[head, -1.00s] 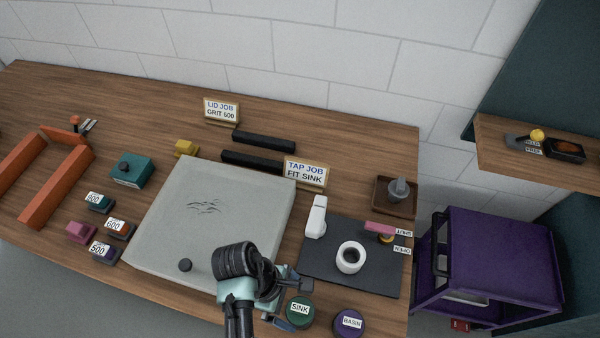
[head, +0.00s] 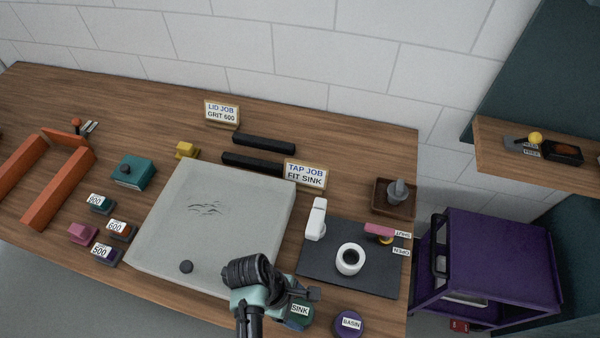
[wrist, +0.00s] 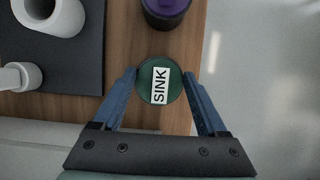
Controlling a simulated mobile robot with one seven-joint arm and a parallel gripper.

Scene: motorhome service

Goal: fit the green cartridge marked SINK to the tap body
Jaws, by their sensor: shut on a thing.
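The green cartridge marked SINK (wrist: 152,88) sits between the two blue fingers of my gripper (wrist: 160,80), which is shut on it. In the head view the cartridge (head: 300,311) is partly hidden behind my gripper (head: 298,318), near the table's front edge. The white tap body (head: 350,259) is a round, open-topped ring on the dark mat (head: 318,266), behind and to the right of the cartridge. It also shows in the wrist view (wrist: 63,18), at the upper left. I cannot tell whether the cartridge is off the table.
The purple BASIN cartridge (head: 347,323) stands just right of the SINK one. A white spout-like part (head: 316,219) and a pink-handled lever (head: 379,229) with SHUT and OPEN labels are at the mat. A grey lid panel (head: 215,230) lies left. A purple cart (head: 500,255) stands right.

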